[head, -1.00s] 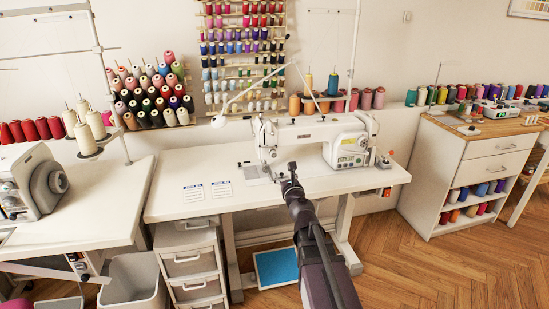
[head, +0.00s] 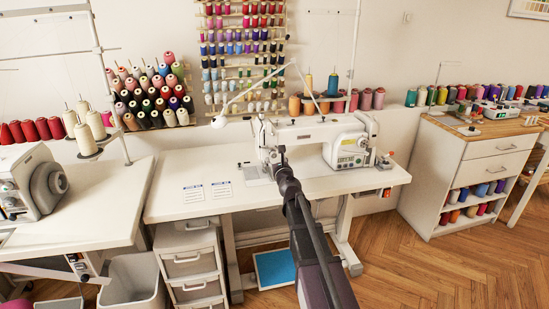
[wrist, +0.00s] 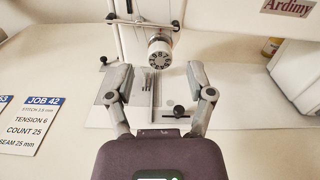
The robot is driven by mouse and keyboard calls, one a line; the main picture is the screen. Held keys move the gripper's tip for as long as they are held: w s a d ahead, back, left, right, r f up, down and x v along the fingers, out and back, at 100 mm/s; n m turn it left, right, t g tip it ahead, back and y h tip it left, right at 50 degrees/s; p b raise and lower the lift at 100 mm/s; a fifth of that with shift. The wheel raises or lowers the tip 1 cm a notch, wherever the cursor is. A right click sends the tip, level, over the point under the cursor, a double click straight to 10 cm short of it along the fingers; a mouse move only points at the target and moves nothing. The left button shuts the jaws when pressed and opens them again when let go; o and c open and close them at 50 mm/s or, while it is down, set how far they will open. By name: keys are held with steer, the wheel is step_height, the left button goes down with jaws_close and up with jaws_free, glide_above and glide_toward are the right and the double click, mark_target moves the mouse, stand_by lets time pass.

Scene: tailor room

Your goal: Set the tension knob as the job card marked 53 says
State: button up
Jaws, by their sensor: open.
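The tension knob (wrist: 160,52) is a small ribbed dial with dark marks on the front of the white sewing machine (head: 345,130). In the wrist view it sits ahead of my gripper (wrist: 158,78), between and beyond the fingers. My gripper is open and empty and does not touch the knob; in the head view it is at the machine's needle end (head: 273,155). Two job cards lie left of the machine.
The white table (head: 180,170) is largely clear left of the machine. A thin lamp arm (head: 250,88) crosses above it. A drawer unit (head: 190,265) and a bin (head: 133,282) stand below. A wooden-topped cabinet (head: 460,165) is to the right.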

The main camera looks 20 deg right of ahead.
mark_target(274, 155)
steer(key=shift+w, duration=1.15)
jaws_close()
